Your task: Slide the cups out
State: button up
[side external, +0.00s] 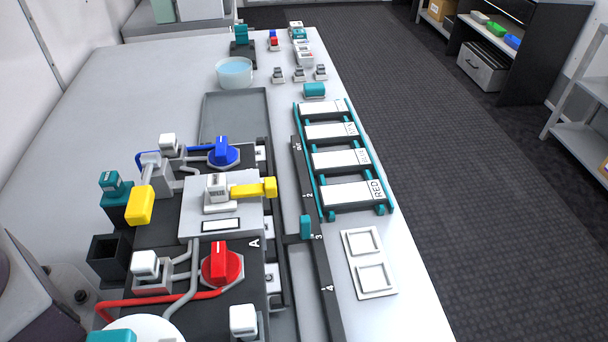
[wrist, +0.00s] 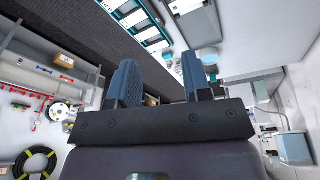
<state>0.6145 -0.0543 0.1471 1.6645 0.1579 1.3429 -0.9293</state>
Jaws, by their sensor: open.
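My gripper (wrist: 160,62) shows in the wrist view, its two dark blue fingers apart with nothing between them. The fingers are not visible in the side view. I cannot tell for certain which parts are the cups. A dark open-topped square holder (side external: 108,258) stands at the left of the proportioner assembly. The assembly carries a blue knob (side external: 222,152), a red knob (side external: 221,264) and a yellow-handled valve (side external: 255,188) on a grey block. A black rail (side external: 315,245) with numbers and a teal slider (side external: 306,227) runs along its right side.
A rack of white labelled plates (side external: 345,160), one reading RED, lies right of the rail. A white two-recess tray (side external: 370,263) lies in front of it. A bowl of blue liquid (side external: 235,73) and small blocks stand farther back. The back left tabletop is clear.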

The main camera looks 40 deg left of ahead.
aim_at(306, 220)
jog(key=d+f+n+y, duration=0.1)
jog(key=d+f+n, duration=0.1)
jog(key=d, duration=0.7)
jog(key=d+f+n+y, duration=0.2)
jog(key=d, duration=0.8)
jog(key=f, duration=3.4)
jog(key=shift+w+a+f, duration=0.25)
jog(key=shift+w+f, duration=0.05)
jog(key=shift+w+a+f, duration=0.1)
jog(key=shift+w+f, duration=0.05)
jog(key=shift+f, duration=0.05)
jog(key=w+a, duration=0.8)
jog(key=shift+w+a+f, duration=0.25)
jog(key=shift+w+f, duration=0.05)
jog(key=shift+f, duration=0.2)
jog(key=shift+c, duration=0.4)
grip_shut()
